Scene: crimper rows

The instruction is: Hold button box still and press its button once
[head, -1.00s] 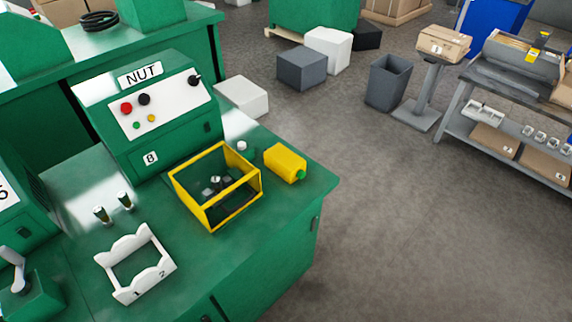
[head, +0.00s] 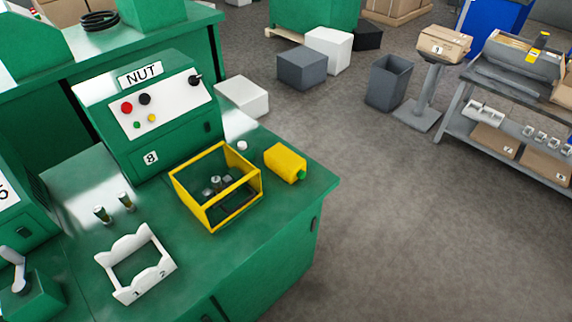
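The yellow button box (head: 282,160) lies on the green bench top at its right side, near the edge. Its green button (head: 301,175) sits on the end facing the lower right. Nothing touches the box in the head view. Neither of my grippers is in view.
A yellow open-framed guard (head: 212,220) with small metal parts inside stands just left of the box. A small white round piece (head: 242,146) sits behind. The green NUT machine (head: 150,110) and a white numbered rack (head: 150,283) are further left. Open floor lies right of the bench.

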